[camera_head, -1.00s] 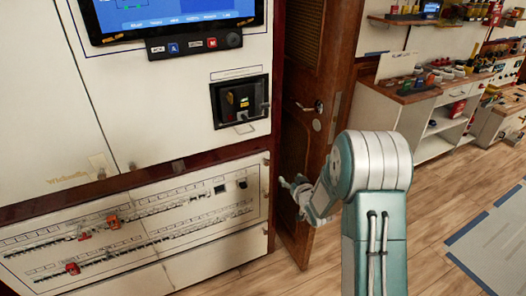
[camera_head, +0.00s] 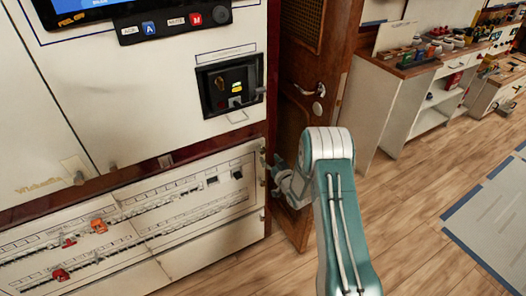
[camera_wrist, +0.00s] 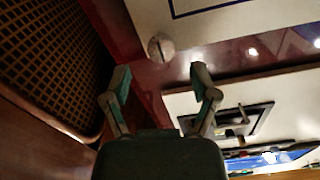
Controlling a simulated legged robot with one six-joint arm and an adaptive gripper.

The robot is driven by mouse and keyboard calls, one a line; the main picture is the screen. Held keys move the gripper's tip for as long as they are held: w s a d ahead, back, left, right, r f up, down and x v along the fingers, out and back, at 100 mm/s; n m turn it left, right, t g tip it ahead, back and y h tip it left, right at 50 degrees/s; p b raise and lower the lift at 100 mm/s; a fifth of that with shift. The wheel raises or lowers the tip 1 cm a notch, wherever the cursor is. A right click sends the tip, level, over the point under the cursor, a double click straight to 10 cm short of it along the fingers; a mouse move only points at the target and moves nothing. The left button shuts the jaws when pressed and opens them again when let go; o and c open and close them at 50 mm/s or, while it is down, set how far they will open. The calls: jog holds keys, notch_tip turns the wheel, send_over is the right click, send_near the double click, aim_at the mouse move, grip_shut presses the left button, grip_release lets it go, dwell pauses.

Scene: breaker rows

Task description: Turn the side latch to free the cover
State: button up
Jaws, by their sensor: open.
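The lower breaker panel (camera_head: 125,220), with its rows of small breakers, is in the left of the head view. My gripper (camera_head: 271,170) is at the right edge of this panel, beside the door. In the wrist view my gripper (camera_wrist: 160,76) is open, with its two fingers apart and nothing between them. A round pale knob (camera_wrist: 160,46), which may be the side latch, lies ahead between the fingertips and appears apart from them. In the head view the latch cannot be made out clearly beside my gripper.
Red handles (camera_head: 98,226) stand out on the breaker rows. A recessed black switch box (camera_head: 230,85) sits above, below a screen (camera_head: 75,8). A wooden door (camera_head: 305,110) stands close on the right.

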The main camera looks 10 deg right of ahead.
aim_at(263, 152)
jog(key=x, duration=0.5)
jog(key=shift+a, duration=0.1)
grip_shut()
